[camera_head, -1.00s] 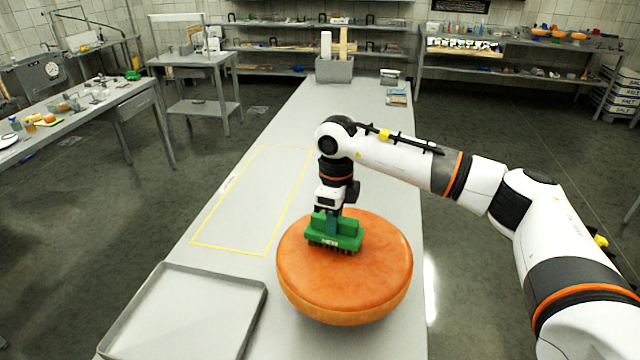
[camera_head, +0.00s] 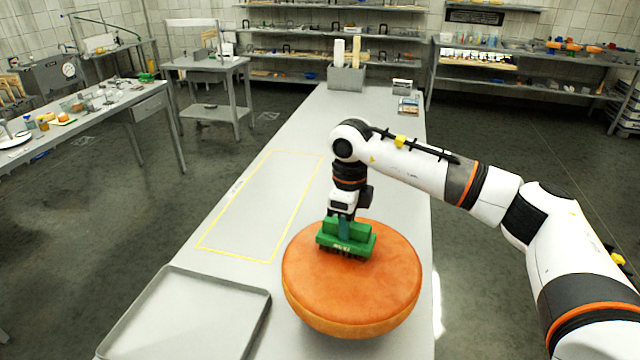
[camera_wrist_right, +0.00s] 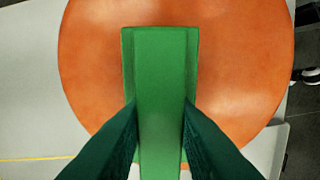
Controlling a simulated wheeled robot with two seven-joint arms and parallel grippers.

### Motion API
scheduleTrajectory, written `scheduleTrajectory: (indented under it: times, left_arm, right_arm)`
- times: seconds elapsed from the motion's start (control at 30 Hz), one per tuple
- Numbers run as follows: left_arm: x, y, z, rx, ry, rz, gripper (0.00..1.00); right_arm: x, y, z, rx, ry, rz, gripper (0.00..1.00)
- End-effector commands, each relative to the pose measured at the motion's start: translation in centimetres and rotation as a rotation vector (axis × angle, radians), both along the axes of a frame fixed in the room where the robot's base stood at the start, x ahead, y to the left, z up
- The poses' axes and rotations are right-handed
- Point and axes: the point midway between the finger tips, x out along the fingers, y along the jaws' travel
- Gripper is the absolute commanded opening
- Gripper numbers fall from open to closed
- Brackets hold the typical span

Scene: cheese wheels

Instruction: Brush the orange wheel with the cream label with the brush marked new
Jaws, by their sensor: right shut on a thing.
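The orange cheese wheel (camera_head: 352,290) lies flat on the long grey table; no cream label shows on the parts in view. My right gripper (camera_head: 345,222) points down over the far part of its top and is shut on the green brush (camera_head: 346,242). The brush's bristle side faces down and appears to rest on the wheel. Pale lettering on its side is too small to read clearly now. In the right wrist view, the dark fingers (camera_wrist_right: 160,118) clasp the green brush handle (camera_wrist_right: 160,70) above the wheel (camera_wrist_right: 235,75). My left gripper is not in view.
A grey tray (camera_head: 262,318) lies at the table's near left. A yellow-outlined area (camera_head: 265,205) on the table is empty. A grey holder (camera_head: 346,78) stands at the far end near small items (camera_head: 408,105). Side tables and shelves stand beyond.

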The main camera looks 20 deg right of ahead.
Motion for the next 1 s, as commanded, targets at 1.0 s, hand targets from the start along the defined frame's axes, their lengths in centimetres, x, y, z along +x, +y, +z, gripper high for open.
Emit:
scheduleTrajectory:
  times: [1.0]
  left_arm:
    - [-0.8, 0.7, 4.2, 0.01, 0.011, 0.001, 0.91]
  right_arm:
    - [-0.1, -0.2, 7.8, 0.001, -0.002, -0.002, 0.05]
